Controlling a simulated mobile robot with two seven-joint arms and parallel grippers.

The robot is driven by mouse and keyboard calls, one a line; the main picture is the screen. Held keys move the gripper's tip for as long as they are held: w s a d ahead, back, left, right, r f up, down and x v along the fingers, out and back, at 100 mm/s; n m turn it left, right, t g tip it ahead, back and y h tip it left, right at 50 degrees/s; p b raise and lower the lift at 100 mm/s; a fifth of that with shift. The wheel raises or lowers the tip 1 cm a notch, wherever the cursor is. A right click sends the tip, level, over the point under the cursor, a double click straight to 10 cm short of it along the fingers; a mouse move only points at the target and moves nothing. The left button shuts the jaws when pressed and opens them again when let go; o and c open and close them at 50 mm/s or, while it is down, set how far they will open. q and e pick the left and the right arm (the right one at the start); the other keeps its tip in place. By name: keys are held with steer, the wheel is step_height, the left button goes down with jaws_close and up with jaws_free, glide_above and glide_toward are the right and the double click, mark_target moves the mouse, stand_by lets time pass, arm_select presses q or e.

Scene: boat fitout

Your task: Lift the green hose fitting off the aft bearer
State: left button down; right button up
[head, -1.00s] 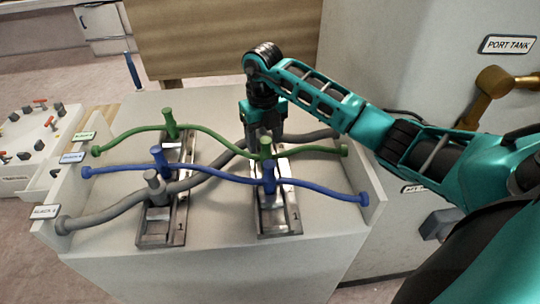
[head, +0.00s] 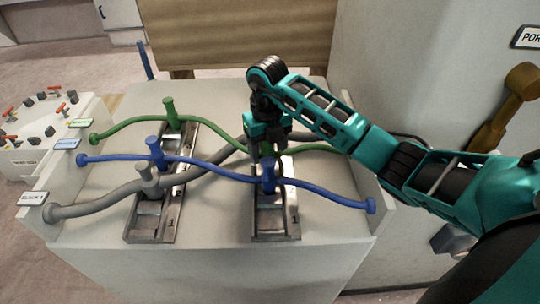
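The green hose (head: 205,124) runs across the bench top. One upright green fitting (head: 169,112) stands on the left bearer (head: 148,228). At the right bearer (head: 275,228), my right gripper (head: 267,148) points down over the place where the green hose crosses. The gripper hides the green fitting there, and I cannot tell whether its fingers are open or closed on it. The green hose comes out again to the right of the gripper. No label in view tells which bearer is aft. My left gripper is not in view.
A blue hose (head: 215,167) with fittings on the left bearer (head: 155,150) and right bearer (head: 267,175) lies just in front of my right gripper. A grey hose (head: 100,204) passes under the others. A white panel with red-handled valves (head: 40,130) stands at the left.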

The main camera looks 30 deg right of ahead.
steer(key=c, duration=0.8)
jaws_close()
steer(key=shift+r, duration=0.15)
